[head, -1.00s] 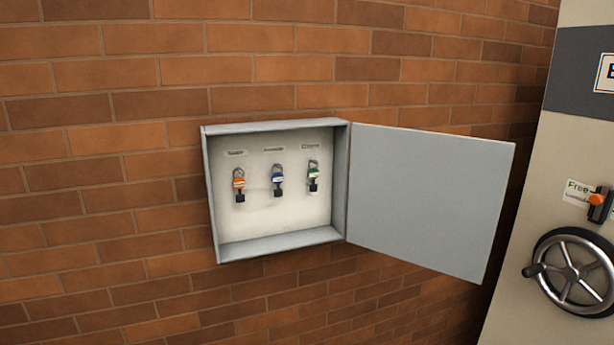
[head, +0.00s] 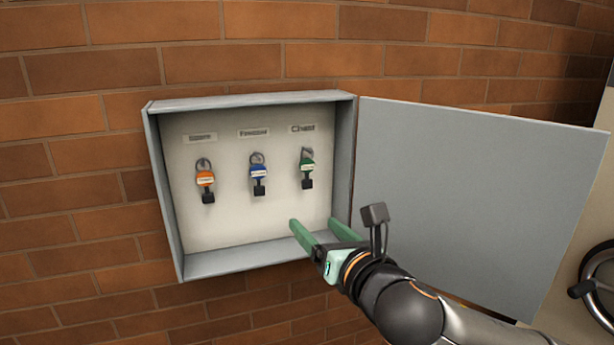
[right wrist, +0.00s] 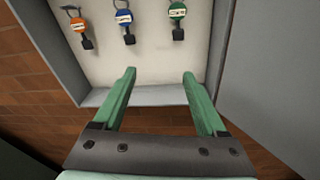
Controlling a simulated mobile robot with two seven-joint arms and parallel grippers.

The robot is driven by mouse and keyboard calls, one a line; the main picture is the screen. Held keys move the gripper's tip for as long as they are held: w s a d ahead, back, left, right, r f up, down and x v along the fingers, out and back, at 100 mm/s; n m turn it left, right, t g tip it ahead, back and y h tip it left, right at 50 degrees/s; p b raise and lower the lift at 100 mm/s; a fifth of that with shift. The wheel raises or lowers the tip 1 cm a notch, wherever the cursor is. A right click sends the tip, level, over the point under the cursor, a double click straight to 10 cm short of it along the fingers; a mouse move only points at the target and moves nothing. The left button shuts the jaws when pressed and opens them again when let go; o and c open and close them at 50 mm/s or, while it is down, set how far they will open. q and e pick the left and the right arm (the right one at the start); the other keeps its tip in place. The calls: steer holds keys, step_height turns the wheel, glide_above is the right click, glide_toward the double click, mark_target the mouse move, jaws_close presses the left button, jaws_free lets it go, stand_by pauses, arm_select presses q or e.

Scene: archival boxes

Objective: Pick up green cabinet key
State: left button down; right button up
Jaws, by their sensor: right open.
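The green key (head: 307,170) hangs on the rightmost hook inside the open grey wall cabinet (head: 165,215), under a small label. It also shows at the top of the right wrist view (right wrist: 177,20). My right gripper (head: 313,224) is open and empty, with its green fingers below the key at the lower right of the cabinet opening. In the right wrist view its fingertips (right wrist: 159,73) point toward the cabinet, apart from the key. My left gripper is not in view.
A blue key (head: 258,175) and an orange key (head: 205,181) hang to the left of the green one. The cabinet door (head: 460,190) stands open to the right, behind my right arm. A brick wall (head: 70,210) surrounds the cabinet. A handwheel (head: 600,285) shows at the right edge.

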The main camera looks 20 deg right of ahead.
step_height(320, 180, up, 5)
steer(key=s+d+n+t+h, duration=0.1)
steer(key=d+n, duration=0.1)
steer(key=n, duration=0.1)
glide_toward(308, 166)
steer(key=w, duration=0.3)
steer(key=shift+w+a+f+p, duration=0.1)
steer(key=shift+w+a+p, duration=0.1)
steer(key=shift+w, duration=1.05)
steer(key=shift+w+a+f+p, duration=0.1)
steer(key=shift+w+p, duration=0.05)
steer(key=shift+w, duration=1.1)
steer(key=shift+c, duration=0.2)
jaws_close()
